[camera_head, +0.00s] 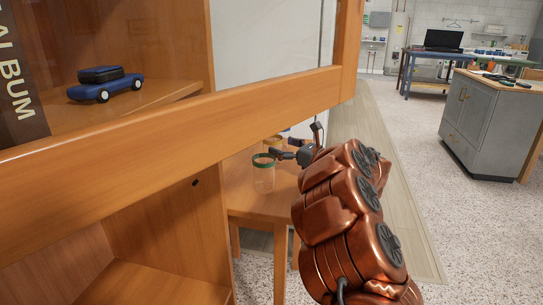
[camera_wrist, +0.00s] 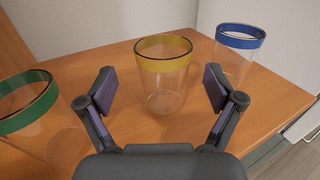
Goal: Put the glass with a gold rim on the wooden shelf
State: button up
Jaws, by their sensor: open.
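The glass with a gold rim (camera_wrist: 163,80) stands upright on a small wooden table (camera_wrist: 100,80), centred ahead in the wrist view. My gripper (camera_wrist: 160,88) is open, with one finger on each side of this glass and a gap to it on both sides. In the head view the gold rim (camera_head: 273,141) shows only partly, behind a green-rimmed glass, and my gripper (camera_head: 287,152) is beside it. The wooden shelf (camera_head: 130,105) is at the left of the head view, close to the camera.
A green-rimmed glass (camera_wrist: 35,115) stands close to the left finger; it also shows in the head view (camera_head: 263,176). A blue-rimmed glass (camera_wrist: 237,52) stands at the back right. The shelf holds a blue toy car (camera_head: 105,84) and an album (camera_head: 20,85). A wooden frame bar (camera_head: 180,120) crosses the foreground.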

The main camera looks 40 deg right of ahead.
jog(key=shift+d+r+b+x, duration=0.1)
jog(key=shift+r+b+x, duration=0.05)
jog(key=shift+x, duration=0.95)
jog(key=shift+d+r+b+x, duration=0.1)
jog(key=shift+r+b+x, duration=0.05)
jog(key=shift+x, duration=1)
jog(key=c, duration=1.5)
jog(key=shift+r, duration=0.1)
